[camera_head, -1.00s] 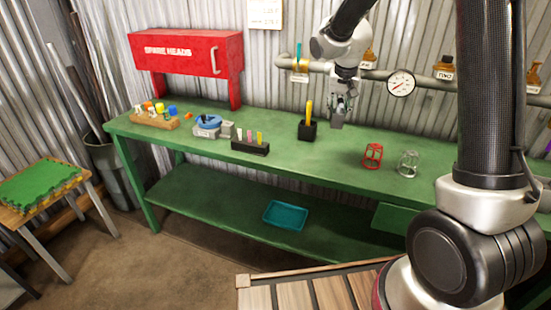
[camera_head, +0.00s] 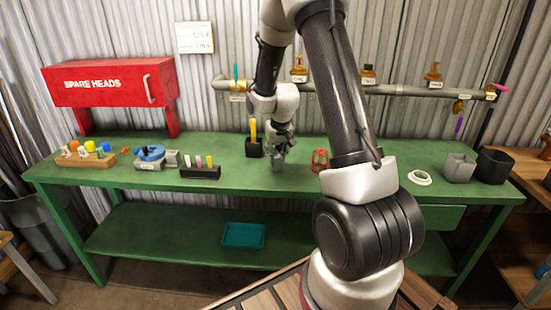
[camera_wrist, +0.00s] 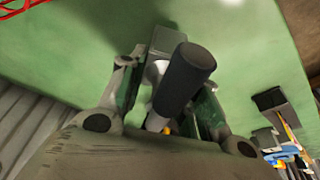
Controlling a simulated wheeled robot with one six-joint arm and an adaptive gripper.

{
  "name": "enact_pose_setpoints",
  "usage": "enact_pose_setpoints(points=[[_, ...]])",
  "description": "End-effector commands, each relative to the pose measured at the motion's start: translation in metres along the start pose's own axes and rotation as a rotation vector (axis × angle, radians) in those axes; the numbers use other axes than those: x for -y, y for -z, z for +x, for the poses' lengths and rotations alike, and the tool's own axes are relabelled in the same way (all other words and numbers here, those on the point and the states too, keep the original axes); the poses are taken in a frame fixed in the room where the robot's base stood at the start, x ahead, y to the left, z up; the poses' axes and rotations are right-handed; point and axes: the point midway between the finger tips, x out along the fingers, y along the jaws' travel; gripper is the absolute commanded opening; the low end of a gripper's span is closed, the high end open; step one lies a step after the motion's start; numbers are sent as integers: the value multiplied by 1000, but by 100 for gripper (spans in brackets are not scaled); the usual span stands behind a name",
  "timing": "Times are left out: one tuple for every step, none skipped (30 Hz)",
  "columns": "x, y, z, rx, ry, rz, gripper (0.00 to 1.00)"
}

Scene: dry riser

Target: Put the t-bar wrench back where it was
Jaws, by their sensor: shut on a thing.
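My gripper (camera_head: 280,143) is over the green bench, right of the black holder with the yellow handle. In the wrist view, my gripper (camera_wrist: 165,105) is shut on the t-bar wrench (camera_wrist: 185,78), which shows a thick dark cylindrical grip end and a pale metal part between the fingers. A grey block (camera_wrist: 168,42) lies beyond it, and the head view shows this block (camera_head: 278,164) just under my fingers. The rest of the wrench is hidden by the fingers. I cannot tell whether the wrench touches the block.
The green bench (camera_head: 225,188) carries a black holder (camera_head: 254,148), a red cage (camera_head: 320,160), a black rack (camera_head: 200,173), a blue-topped device (camera_head: 150,154) and grey bins (camera_head: 459,168). A pipe (camera_head: 400,90) with tagged fittings runs along the wall. My arm hides part of the bench.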

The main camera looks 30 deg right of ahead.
Motion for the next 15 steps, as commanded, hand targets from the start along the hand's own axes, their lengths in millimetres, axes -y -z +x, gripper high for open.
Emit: enact_pose_setpoints(points=[[0, -3, 8, 4, 0, -1, 0], [0, -4, 12, 2, 0, -1, 0], [0, -4, 14, 0, 0, -1, 0], [0, -4, 15, 0, 0, 0, 0], [0, -4, 15, -1, 0, 0, 0], [0, -4, 14, -2, 0, 0, 0], [0, -4, 14, -2, 0, 0, 0], [0, -4, 14, -1, 0, 0, 0], [0, -4, 14, -1, 0, 0, 0], [0, -4, 14, -1, 0, 0, 0], [0, -4, 15, -1, 0, 0, 0], [0, -5, 16, 0, 0, 0, 0], [0, -5, 17, 0, 0, 0, 0], [0, -5, 17, 0, 0, 0, 36], [0, -5, 17, 0, 0, 0, 43]])
